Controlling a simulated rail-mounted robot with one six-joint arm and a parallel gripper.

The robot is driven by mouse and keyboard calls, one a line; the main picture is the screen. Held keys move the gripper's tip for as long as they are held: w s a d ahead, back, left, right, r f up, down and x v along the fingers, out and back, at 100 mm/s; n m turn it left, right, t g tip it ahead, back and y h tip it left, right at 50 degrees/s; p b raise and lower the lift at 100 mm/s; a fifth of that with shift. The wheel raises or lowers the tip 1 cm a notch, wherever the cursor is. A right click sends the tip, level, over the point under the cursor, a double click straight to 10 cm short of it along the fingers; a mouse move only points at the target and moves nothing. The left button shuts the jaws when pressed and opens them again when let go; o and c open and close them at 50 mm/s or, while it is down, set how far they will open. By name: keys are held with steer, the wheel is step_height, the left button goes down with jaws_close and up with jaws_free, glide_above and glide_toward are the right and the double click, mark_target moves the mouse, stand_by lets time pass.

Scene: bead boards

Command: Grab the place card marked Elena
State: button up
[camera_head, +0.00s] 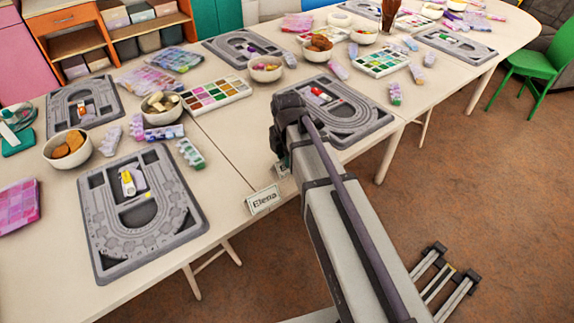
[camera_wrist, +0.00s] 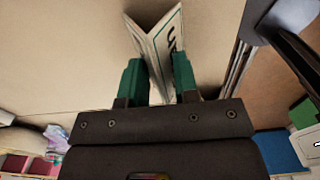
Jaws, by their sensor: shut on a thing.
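A white place card marked Elena (camera_head: 263,199) stands at the near edge of the table, in the open left of my arm. A second white card (camera_head: 283,169) is just behind it, partly hidden by my arm; its name cannot be read. My gripper (camera_head: 284,158) is mostly hidden by my arm in the head view. In the wrist view my gripper (camera_wrist: 160,80) has its green fingers shut on a folded white card (camera_wrist: 158,40). Only part of its dark lettering shows, so I cannot read the name there.
Grey bead boards (camera_head: 139,212) lie along the table (camera_head: 228,178), with bowls (camera_head: 68,148), a colour bead tray (camera_head: 215,94) and small bead packs among them. A green chair (camera_head: 537,65) stands at the far right. Floor is open right of my arm.

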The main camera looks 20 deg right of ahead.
steer(key=shift+f, duration=0.25)
steer(key=o, duration=1)
steer(key=shift+r, duration=0.1)
steer(key=shift+c, duration=0.2)
step_height(320, 180, up, 13)
steer(key=p, duration=1.3)
steer(key=s+m, duration=1.2)
steer(key=m, duration=1)
steer(key=shift+s+a+f, duration=0.15)
steer(key=shift+s+f, duration=0.1)
steer(key=shift+f, duration=0.05)
steer(key=o, duration=0.6)
steer(key=shift+w, duration=0.1)
steer(key=shift+c, duration=0.2)
